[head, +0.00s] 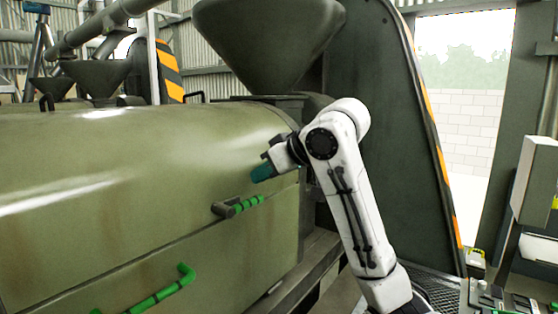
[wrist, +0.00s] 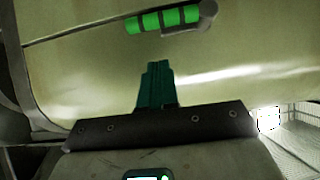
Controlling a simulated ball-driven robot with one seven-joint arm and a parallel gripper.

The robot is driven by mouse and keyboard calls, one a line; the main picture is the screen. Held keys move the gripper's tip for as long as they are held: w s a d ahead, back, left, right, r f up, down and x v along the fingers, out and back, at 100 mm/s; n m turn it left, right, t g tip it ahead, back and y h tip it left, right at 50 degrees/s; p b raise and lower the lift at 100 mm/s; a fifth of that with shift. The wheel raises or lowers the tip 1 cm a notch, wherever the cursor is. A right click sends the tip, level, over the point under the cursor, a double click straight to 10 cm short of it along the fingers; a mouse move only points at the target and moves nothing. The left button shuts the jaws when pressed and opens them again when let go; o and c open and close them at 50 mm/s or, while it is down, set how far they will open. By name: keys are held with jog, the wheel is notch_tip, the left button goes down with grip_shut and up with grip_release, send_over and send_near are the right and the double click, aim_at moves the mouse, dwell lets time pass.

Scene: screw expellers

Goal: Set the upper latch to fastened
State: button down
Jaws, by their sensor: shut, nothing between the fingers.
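The upper latch has a ribbed green handle (head: 247,204) and a dark grey pivot block (head: 222,210) at its left end. It sits on the olive machine casing, and the handle points right and slightly up. In the wrist view the green handle (wrist: 162,20) and the grey block (wrist: 203,16) show at the top, beyond my fingertips. My gripper (head: 262,173) has teal fingers, shut and empty, just above the handle in the head view and apart from it. In the wrist view the fingers (wrist: 156,68) are together, pointing toward the latch.
A second green handle (head: 160,292) with a bent end is lower left on the casing (head: 120,170). A large hopper (head: 265,40) stands above and behind my arm. A dark guard panel (head: 385,100) with striped edging rises behind the arm. The casing's front around the latch is clear.

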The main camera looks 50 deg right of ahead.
jog(key=shift+w+f+p, duration=0.15)
jog(key=shift+w+f, duration=0.15)
jog(key=shift+f, duration=0.75)
jog(key=shift+w+f+p, duration=0.15)
jog(key=shift+w+f, duration=0.1)
jog(key=shift+f, duration=0.8)
jog(key=shift+w+f, duration=0.1)
jog(key=shift+f, duration=0.05)
